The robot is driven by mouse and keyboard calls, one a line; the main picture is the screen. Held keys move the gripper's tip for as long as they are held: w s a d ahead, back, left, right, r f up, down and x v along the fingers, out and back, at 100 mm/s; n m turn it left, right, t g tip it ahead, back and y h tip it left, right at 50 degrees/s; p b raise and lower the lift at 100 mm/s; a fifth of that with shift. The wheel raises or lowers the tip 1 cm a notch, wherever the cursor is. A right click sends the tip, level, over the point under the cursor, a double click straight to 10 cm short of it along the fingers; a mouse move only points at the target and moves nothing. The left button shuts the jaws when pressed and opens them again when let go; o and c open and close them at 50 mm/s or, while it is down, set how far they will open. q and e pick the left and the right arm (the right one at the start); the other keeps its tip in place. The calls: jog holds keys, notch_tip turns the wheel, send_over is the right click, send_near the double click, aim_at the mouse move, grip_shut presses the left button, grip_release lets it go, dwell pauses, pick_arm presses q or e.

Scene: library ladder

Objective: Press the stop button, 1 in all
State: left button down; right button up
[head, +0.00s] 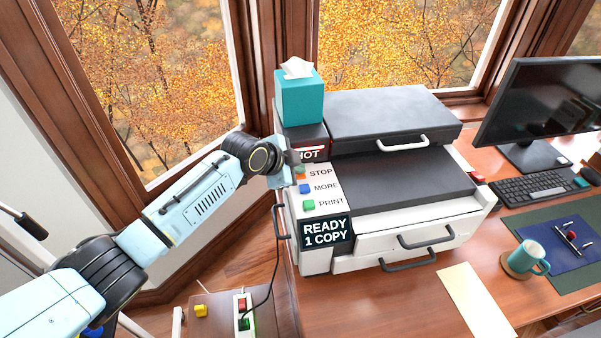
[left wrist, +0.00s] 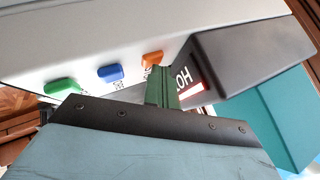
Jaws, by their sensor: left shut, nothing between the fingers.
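The copier's control panel (head: 318,205) carries an orange stop button (head: 300,171) beside the printed word STOP. It also shows in the left wrist view (left wrist: 152,58). Below it in the head view are a blue MORE button (head: 304,188) and a green PRINT button (head: 308,205). My left gripper (head: 294,160) is at the panel's upper left, close by the stop button. In the left wrist view its shut fingers (left wrist: 161,86) end just beside the orange button, with nothing held. I cannot tell whether they touch it. My right gripper is not in view.
A dark HOT block (head: 312,154) with a teal tissue box (head: 298,100) on top adjoins the panel. The display (head: 325,233) reads READY 1 COPY. A teal mug (head: 530,257), monitor (head: 545,105) and keyboard (head: 538,187) stand to the right. A power strip (head: 243,315) lies low in front.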

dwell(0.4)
pick_arm(q)
jog(key=shift+r+p, duration=0.85)
notch_tip(320, 180, up, 5)
jog(key=p, duration=0.4)
dwell(0.5)
